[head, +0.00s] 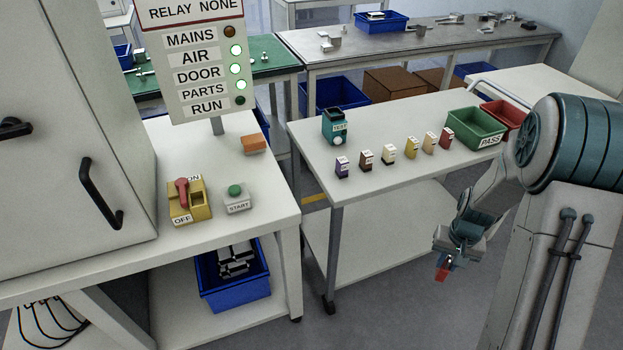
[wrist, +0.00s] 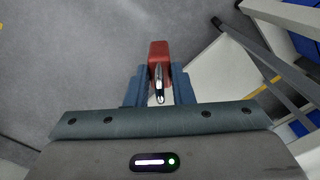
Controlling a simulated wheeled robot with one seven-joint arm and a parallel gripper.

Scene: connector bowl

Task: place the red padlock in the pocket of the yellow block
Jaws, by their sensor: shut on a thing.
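A grey START box (head: 237,197) with a green button stands right of the block. An orange block (head: 254,144) lies behind. The right table (head: 395,145) holds several small coloured connectors, a teal tester (head: 336,125) and a green PASS bin (head: 475,127). A gap separates bench and table.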

